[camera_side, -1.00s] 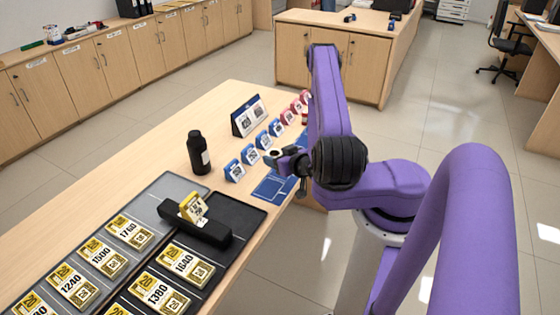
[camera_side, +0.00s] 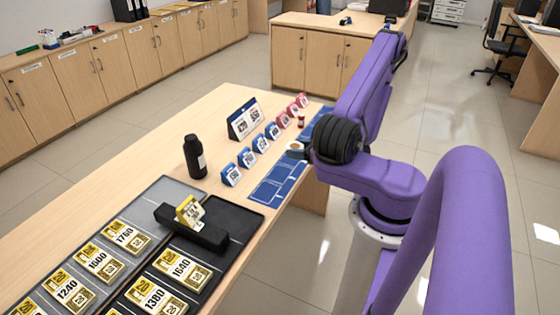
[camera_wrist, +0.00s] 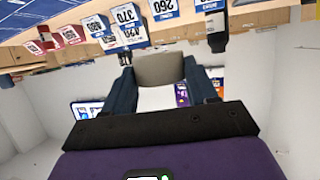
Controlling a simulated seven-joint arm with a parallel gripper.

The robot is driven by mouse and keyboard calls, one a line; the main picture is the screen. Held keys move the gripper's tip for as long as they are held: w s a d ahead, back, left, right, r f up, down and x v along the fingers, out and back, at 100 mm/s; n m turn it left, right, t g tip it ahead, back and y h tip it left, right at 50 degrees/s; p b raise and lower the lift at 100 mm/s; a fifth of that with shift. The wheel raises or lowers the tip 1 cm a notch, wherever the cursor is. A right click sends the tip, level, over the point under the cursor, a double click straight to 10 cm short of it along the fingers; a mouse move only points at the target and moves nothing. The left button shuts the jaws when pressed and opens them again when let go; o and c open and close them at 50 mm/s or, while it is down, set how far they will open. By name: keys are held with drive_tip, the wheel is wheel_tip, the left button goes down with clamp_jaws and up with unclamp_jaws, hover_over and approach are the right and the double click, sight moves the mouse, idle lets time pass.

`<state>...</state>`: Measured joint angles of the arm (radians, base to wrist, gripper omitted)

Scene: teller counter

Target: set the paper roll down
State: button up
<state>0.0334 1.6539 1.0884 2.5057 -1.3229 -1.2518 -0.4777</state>
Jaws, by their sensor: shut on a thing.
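The paper roll is in my gripper (camera_wrist: 160,75). In the wrist view the roll (camera_wrist: 160,98) shows a grey-brown upper part and a white lower part between the two dark blue fingers, which press on it from both sides. In the side view the roll (camera_side: 295,147) is a small pale, tan-edged shape near the right edge of the counter (camera_side: 130,165), by the row of blue number cards. My wrist hides most of the gripper there. I cannot tell whether the roll touches the counter.
A blue mat (camera_side: 277,184) lies along the counter edge. A black bottle (camera_side: 195,157) and black tray (camera_side: 245,217) are further left.

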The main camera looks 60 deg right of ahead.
drive_tip(key=w+d+f, duration=0.3)
drive_tip(key=w+d, duration=0.1)
drive_tip(key=w, duration=0.2)
hover_over(281, 165)
drive_tip(key=f, duration=0.5)
drive_tip(key=shift+s+a+f, duration=0.1)
drive_tip(key=shift+s+f, duration=0.1)
drive_tip(key=shift+s, duration=0.1)
drive_tip(key=shift+w+f, duration=0.1)
drive_tip(key=shift+f, duration=0.15)
drive_tip(key=shift+w+f, duration=0.1)
drive_tip(key=shift+f, duration=1.5)
drive_tip(key=o, duration=1)
drive_tip(key=shift+d+f, duration=0.15)
drive_tip(key=shift+d, duration=0.05)
drive_tip(key=shift+o, duration=0.2)
